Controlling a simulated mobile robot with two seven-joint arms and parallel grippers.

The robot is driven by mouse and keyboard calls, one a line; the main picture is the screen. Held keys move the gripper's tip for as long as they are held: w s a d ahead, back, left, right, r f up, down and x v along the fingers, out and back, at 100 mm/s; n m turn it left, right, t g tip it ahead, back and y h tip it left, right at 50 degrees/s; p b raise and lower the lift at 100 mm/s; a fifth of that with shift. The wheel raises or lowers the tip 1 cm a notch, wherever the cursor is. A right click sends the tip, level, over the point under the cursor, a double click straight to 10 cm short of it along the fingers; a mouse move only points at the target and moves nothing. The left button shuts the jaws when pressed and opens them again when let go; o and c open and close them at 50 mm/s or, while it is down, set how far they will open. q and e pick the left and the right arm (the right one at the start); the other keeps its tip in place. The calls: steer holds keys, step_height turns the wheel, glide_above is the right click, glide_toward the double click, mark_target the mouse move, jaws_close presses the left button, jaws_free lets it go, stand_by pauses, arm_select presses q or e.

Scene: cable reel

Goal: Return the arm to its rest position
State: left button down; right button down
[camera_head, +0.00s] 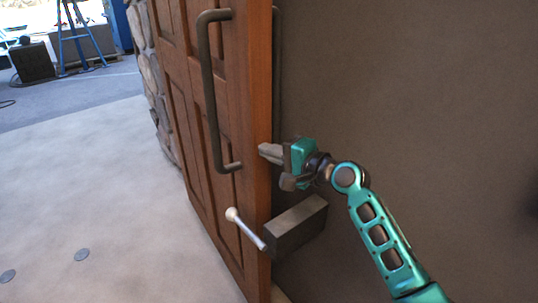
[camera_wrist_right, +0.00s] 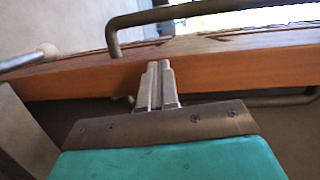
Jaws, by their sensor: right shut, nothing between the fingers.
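My right arm comes in from the lower right in the head view. Its teal gripper (camera_head: 264,149) is shut and empty, with its fingertips close to the edge of a wooden door (camera_head: 258,75). In the right wrist view the two fingers (camera_wrist_right: 158,68) lie together in front of the door edge (camera_wrist_right: 230,68); I cannot tell whether they touch it. My left gripper is not in view.
A dark bar handle (camera_head: 208,85) is on the door's near face. A white-knobbed rod (camera_head: 245,228) and a grey block (camera_head: 297,226) are below my gripper. A brown wall (camera_head: 420,80) stands behind the arm. The floor (camera_head: 85,190) at left is open.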

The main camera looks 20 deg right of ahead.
steer(key=s+f+n+g+h, duration=0.1)
steer(key=s+f+n+h, duration=0.15)
steer(key=s+f, duration=0.4)
steer(key=s+f+n+g+h, duration=0.1)
steer(key=s+f+n, duration=0.25)
steer(key=f, duration=0.65)
steer(key=s+f+n+h, duration=0.1)
steer(key=s+f+n, duration=0.3)
steer(key=s, duration=0.4)
steer(key=s+f+n+g+h, duration=0.1)
steer(key=s+f+n, duration=0.3)
steer(key=s, duration=0.4)
steer(key=shift+s+a+f+h, duration=0.25)
steer(key=shift+s+f+h, duration=0.15)
steer(key=shift+f+h, duration=0.15)
